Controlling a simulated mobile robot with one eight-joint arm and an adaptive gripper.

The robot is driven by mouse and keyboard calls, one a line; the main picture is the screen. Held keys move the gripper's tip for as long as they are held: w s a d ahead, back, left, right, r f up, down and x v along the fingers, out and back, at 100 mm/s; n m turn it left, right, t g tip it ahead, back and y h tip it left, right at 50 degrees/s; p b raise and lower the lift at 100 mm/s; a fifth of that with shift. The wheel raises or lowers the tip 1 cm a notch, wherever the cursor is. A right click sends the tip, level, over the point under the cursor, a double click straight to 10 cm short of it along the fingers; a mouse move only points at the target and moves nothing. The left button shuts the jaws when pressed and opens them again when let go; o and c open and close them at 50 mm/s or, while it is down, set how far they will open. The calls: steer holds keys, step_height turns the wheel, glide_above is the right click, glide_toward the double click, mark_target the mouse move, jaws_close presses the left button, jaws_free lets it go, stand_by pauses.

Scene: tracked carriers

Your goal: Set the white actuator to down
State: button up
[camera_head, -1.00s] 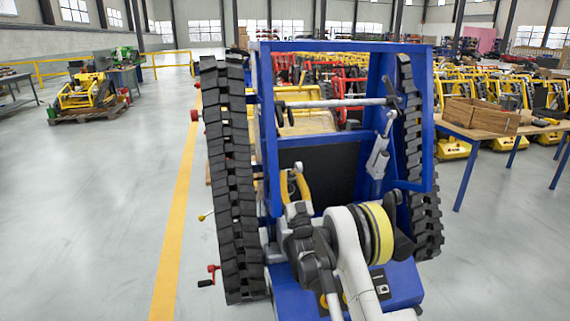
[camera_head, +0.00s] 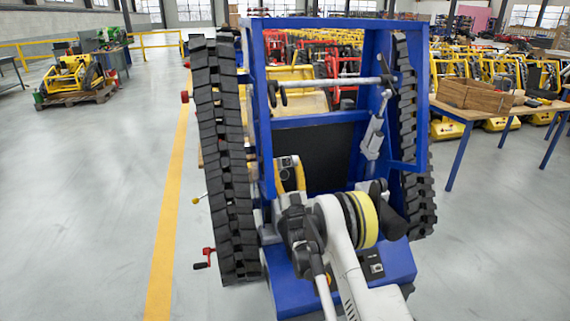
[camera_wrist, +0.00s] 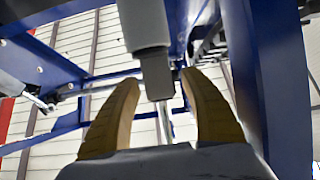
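The white actuator (camera_head: 374,138) is a pale cylinder on the right inside of the blue frame in the head view, tilted, with its rod toward the top. My gripper (camera_head: 290,176) is lower and to its left, in front of the dark panel, clearly apart from it in the picture. In the wrist view my gripper (camera_wrist: 160,76) shows two yellow fingers spread apart. A grey cylinder with a dark stub (camera_wrist: 157,80) appears between them; I cannot tell whether it is touched.
The blue frame (camera_head: 340,22) surrounds the work area, with a grey crossbar (camera_head: 330,83) across it. Black tracks (camera_head: 222,160) flank it. A red crank (camera_head: 205,258) sticks out at lower left. A table with a wooden crate (camera_head: 475,95) stands right. Floor at left is open.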

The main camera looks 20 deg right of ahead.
step_height(320, 180, up, 10)
steer(key=shift+r, duration=0.1)
stand_by(0.4)
steer(key=v, duration=1.2)
steer(key=shift+s, duration=0.3)
stand_by(0.6)
